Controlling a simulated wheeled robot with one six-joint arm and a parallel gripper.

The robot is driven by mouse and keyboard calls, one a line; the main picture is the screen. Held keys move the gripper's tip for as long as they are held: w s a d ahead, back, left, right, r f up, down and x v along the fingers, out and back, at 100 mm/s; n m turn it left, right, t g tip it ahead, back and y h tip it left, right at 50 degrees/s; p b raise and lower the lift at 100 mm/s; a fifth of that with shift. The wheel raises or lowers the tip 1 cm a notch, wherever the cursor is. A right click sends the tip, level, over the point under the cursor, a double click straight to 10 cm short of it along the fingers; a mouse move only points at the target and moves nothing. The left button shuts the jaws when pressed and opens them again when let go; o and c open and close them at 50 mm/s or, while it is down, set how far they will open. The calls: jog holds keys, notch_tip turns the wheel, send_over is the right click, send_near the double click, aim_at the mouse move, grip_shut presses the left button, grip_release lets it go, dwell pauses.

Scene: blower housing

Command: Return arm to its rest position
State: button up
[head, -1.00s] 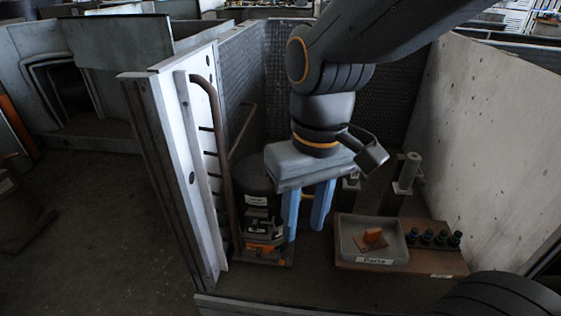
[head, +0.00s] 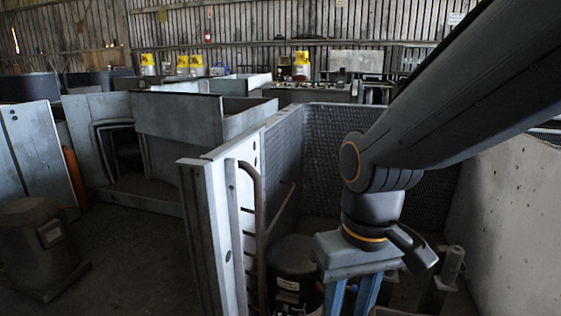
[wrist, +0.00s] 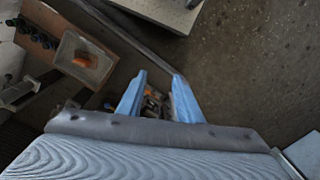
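My gripper (head: 351,296) hangs pointing down inside the walled bay, in front of the dark wall and beside the black cylindrical unit (head: 294,265). In the wrist view my gripper (wrist: 159,84) has its two blue fingers apart. Nothing is held between them; cluttered small parts show in the gap, farther below. The fingertips are cut off by the lower edge of the head view. My arm reaches in from the upper right.
A white panel (head: 203,225) with a bent pipe bounds the bay on the left, and a pale concrete wall (head: 510,205) on the right. A grey tray (wrist: 86,60) with an orange part lies below. A bin (head: 32,245) stands on open floor at far left.

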jog(key=d+r+m+p, duration=0.2)
jog(key=d+r+p, duration=0.6)
jog(key=p, duration=0.8)
notch_tip(320, 180, up, 2)
jog(key=shift+s+d+m+h+p, duration=0.2)
jog(key=shift+d+m+h+p, duration=0.1)
jog(key=shift+d+m+p, duration=0.1)
